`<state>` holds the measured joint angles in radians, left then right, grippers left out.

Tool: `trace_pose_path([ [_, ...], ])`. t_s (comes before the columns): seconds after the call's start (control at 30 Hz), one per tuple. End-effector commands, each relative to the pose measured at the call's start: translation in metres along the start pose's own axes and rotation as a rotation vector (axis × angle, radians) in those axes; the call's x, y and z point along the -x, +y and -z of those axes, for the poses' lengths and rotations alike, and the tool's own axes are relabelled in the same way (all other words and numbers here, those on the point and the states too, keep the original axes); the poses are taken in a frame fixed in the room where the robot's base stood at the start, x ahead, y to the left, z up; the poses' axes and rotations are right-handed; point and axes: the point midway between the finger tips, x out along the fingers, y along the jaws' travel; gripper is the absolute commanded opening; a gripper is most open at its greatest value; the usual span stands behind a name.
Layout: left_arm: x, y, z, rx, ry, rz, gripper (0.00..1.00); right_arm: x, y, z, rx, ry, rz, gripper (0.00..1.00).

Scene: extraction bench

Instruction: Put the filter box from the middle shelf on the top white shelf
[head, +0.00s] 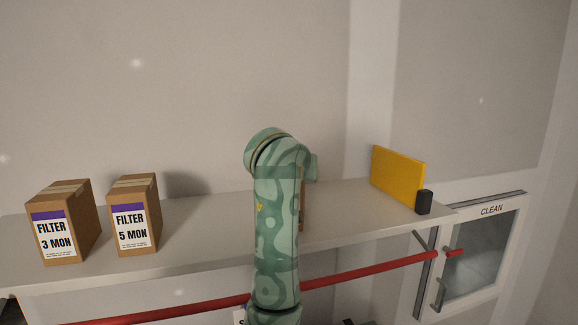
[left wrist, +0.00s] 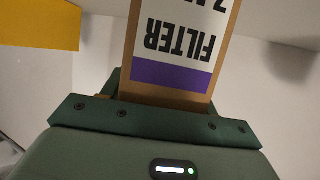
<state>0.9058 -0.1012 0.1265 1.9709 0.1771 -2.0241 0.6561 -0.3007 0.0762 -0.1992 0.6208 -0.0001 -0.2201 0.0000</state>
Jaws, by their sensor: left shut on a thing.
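The held filter box (left wrist: 170,50) fills the top middle of the left wrist view. It is brown cardboard with a white label and a purple band. "FILTER" reads upside down there, and the line beyond it is cut off. My left gripper (left wrist: 160,108) is shut on this box. In the head view my arm hides the gripper and most of the box; only a brown sliver (head: 302,205) shows to the right of the arm, over the white top shelf (head: 215,222). I cannot tell whether the box touches the shelf. My right gripper is in neither view.
Two filter boxes, "3 MON" (head: 63,222) and "5 MON" (head: 134,215), stand on the shelf's left part. A yellow panel (head: 398,175) and a small black block (head: 424,202) stand at its right end. A red bar (head: 365,272) runs below the front edge.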

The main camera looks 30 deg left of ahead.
Motion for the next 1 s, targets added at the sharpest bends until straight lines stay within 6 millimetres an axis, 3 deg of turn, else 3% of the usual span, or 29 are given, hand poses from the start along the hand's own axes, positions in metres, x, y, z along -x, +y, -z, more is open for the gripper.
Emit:
trace_pose_path([
  [0.27,-0.001,0.000,-0.002,0.001,0.000,-0.001,0.17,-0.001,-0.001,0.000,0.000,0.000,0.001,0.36],
  [0.3,-0.001,0.000,-0.002,0.000,0.000,0.000,0.67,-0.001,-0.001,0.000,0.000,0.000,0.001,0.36],
  [0.37,-0.001,0.000,-0.002,0.000,0.000,0.000,0.81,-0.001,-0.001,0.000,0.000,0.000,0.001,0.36],
  [0.73,0.006,0.001,0.000,0.002,0.002,-0.002,0.81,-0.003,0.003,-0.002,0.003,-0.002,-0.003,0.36],
  [1.0,0.063,0.002,-0.002,0.005,0.005,-0.007,0.81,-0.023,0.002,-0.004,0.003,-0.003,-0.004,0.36],
])
